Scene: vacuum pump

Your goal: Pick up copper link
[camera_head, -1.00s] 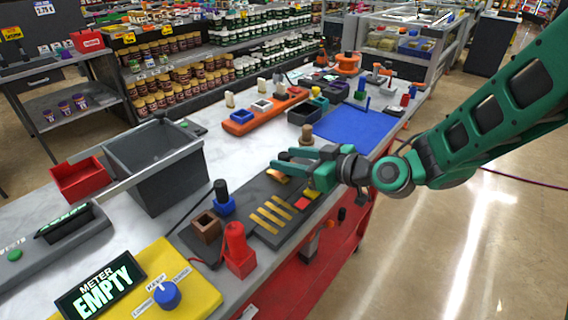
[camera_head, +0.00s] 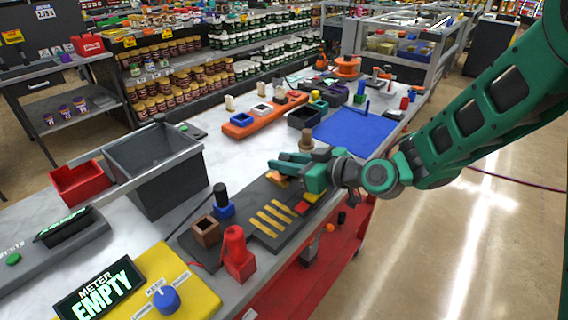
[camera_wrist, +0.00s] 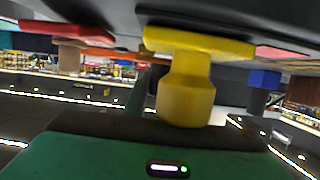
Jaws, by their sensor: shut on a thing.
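My gripper (camera_head: 275,167) is low over the far part of the dark tray (camera_head: 257,191) on the bench. Its green fingers are shut on the copper link (camera_head: 277,181), a small orange-gold piece showing just below the fingertips. The fingers hide much of it, and I cannot tell whether it still touches the tray. Several flat gold bars (camera_head: 272,217) lie side by side on the same tray, nearer the camera. The link cannot be made out in the wrist view.
A red post (camera_head: 236,248), a brown open box (camera_head: 206,231) and a blue-based black post (camera_head: 222,203) stand near the tray's left end. A brown peg (camera_head: 305,138) stands just behind my gripper. A blue mat (camera_head: 352,130) lies clear beyond.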

